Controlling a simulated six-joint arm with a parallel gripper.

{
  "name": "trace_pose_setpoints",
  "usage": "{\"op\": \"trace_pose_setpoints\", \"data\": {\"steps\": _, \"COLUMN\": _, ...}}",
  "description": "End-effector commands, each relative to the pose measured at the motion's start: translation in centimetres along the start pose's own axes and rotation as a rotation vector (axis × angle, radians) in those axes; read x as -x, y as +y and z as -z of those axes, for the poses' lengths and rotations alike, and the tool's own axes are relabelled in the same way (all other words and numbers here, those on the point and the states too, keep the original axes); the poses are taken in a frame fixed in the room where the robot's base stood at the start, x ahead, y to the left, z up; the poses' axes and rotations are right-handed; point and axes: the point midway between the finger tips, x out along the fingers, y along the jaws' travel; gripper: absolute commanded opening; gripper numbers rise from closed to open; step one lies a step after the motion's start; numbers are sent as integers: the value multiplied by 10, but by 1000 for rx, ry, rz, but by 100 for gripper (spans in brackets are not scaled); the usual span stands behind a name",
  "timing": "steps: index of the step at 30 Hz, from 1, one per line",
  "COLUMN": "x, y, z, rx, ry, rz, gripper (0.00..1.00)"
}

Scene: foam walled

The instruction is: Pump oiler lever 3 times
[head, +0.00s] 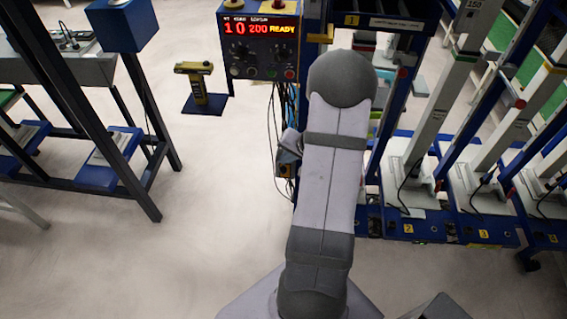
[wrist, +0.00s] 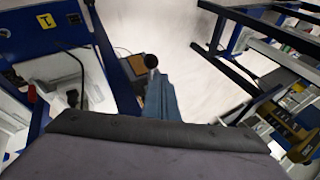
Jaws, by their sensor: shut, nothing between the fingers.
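The oiler lever shows in the wrist view as a black ball knob (wrist: 151,61) near the middle, in front of a brownish box that looks like the oiler (wrist: 137,65). My gripper (wrist: 160,96) appears as a narrow blue-grey shape just below the knob. It is shut and holds nothing. I cannot tell whether it touches the knob. The wide grey padded edge of my wrist hides what is below. In the head view, the small oiler body (head: 286,168) hangs at the left of the blue column, partly behind my arm.
A yellow-and-black tool (head: 198,85) rests on a blue shelf at left. Numbered blue racks (head: 430,228) fill the right. The pale floor (head: 190,240) is open at lower left.

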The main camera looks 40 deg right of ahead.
Motion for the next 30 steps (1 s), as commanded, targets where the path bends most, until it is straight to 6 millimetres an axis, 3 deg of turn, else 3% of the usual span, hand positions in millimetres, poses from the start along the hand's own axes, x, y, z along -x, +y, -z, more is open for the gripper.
{"op": "trace_pose_setpoints", "data": {"steps": 30, "x": -6, "y": 4, "z": -6, "rx": 0, "ry": -5, "rz": 0, "gripper": 0}}
